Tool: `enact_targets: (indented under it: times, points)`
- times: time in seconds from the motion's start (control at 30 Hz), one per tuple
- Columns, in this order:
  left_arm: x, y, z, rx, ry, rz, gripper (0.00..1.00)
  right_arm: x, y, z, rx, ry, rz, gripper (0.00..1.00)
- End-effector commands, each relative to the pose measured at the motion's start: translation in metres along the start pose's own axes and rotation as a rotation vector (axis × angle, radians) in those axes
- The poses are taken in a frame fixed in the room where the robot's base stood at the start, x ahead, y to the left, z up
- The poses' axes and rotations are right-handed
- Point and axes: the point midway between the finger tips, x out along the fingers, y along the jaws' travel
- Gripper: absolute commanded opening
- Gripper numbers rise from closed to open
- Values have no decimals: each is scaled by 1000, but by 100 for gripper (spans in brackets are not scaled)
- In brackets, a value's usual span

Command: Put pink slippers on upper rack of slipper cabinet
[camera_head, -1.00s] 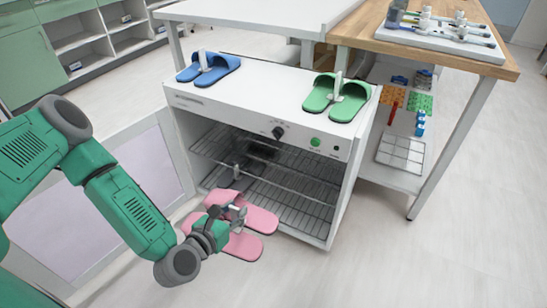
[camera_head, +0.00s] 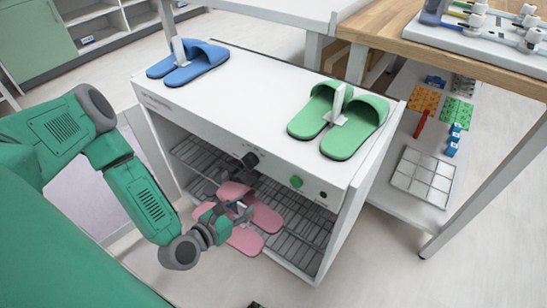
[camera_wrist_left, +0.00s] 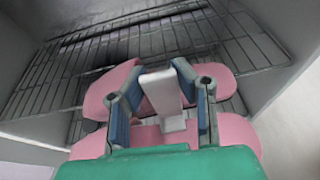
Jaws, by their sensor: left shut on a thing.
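The pink slippers (camera_head: 262,214) are a pair joined by a white upright clip (camera_wrist_left: 165,92). My left gripper (camera_head: 238,212) is shut on the clip of the pink slippers and holds them at the open front of the slipper cabinet (camera_head: 347,200). In the left wrist view the slippers (camera_wrist_left: 222,84) lie flat around the gripper (camera_wrist_left: 166,100). Wire racks (camera_wrist_left: 150,45) show beyond them inside the cabinet. In the head view the slippers hide part of the racks. My right gripper is not in view.
Blue slippers (camera_head: 198,64) and green slippers (camera_head: 357,122) stand on the cabinet top. The cabinet door (camera_head: 95,207) is swung open at left. A table leg (camera_head: 485,175) and a low shelf (camera_head: 405,213) stand at right.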

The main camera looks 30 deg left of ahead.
Motion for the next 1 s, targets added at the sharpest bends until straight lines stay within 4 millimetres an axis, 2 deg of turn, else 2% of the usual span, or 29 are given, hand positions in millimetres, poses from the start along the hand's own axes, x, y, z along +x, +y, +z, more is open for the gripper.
enact_targets:
  times: [0.17,0.4,0.5,0.6,0.77,1.0]
  points:
    - [28,-3,10,5,-7,1,0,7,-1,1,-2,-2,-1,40]
    - [90,-6,31,11,-6,2,0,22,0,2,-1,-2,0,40]
    - [110,-4,36,9,-4,2,0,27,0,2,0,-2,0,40]
    - [123,-3,39,5,-3,0,0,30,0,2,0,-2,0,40]
    - [134,-2,43,3,-3,1,0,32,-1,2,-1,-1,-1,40]
    - [174,-4,56,7,-4,1,0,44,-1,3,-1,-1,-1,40]
